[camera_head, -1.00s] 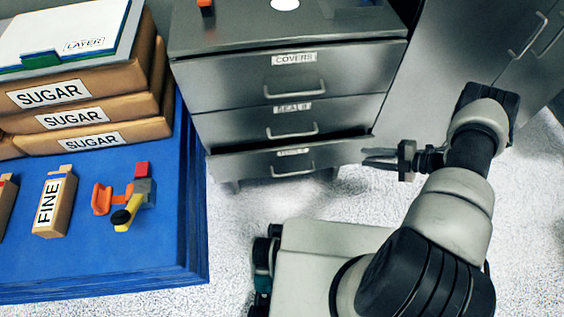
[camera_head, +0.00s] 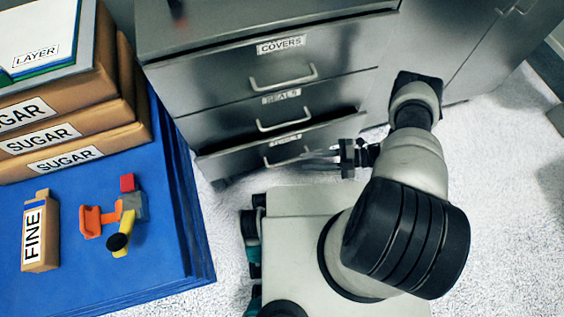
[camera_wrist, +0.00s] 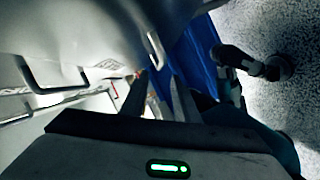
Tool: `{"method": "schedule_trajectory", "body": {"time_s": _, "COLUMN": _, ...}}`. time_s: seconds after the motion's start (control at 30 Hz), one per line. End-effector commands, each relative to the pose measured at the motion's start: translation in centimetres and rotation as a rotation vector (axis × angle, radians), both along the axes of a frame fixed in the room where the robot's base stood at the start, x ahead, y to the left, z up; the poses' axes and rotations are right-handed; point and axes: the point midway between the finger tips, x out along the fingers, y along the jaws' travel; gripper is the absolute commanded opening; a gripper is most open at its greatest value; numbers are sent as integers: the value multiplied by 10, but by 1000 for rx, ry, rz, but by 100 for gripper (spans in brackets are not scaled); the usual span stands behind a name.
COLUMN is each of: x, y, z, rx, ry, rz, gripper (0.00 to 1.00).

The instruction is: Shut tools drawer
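The tools drawer (camera_head: 232,166) is the bottom one of the grey cabinet. It stands out a little, with a dark gap above its front. Its bar handle (camera_head: 287,158) is low on the front. My gripper (camera_head: 308,157) is at the right part of this drawer front, fingers pointing left, close to the handle. I cannot tell whether they touch. In the wrist view the two dark fingers (camera_wrist: 157,95) are apart with nothing seen between them. Metal handles show there too, one at left (camera_wrist: 50,80), but which drawers they belong to is unclear.
A blue platform (camera_head: 150,255) at left carries sugar boxes (camera_head: 60,160), a box marked FINE (camera_head: 40,235) and a small coloured device (camera_head: 120,215). Speckled floor is clear at right.

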Motion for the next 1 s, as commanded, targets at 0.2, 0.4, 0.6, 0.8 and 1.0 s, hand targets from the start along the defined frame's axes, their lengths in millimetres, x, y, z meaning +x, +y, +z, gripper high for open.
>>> {"method": "schedule_trajectory", "body": {"time_s": 0.2, "x": 1, "y": 48, "z": -11, "rx": 1, "ry": 3, "rz": 3, "gripper": 28}}
{"method": "schedule_trajectory", "body": {"time_s": 0.4, "x": 4, "y": 80, "z": -18, "rx": 1, "ry": 0, "rz": 1, "gripper": 28}}
{"method": "schedule_trajectory", "body": {"time_s": 0.6, "x": 5, "y": 95, "z": -21, "rx": -1, "ry": 1, "rz": 0, "gripper": 28}}
{"method": "schedule_trajectory", "body": {"time_s": 0.8, "x": 5, "y": 97, "z": -21, "rx": -1, "ry": 1, "rz": -1, "gripper": 28}}
{"method": "schedule_trajectory", "body": {"time_s": 1.0, "x": 5, "y": 97, "z": -21, "rx": -1, "ry": 1, "rz": -1, "gripper": 11}}
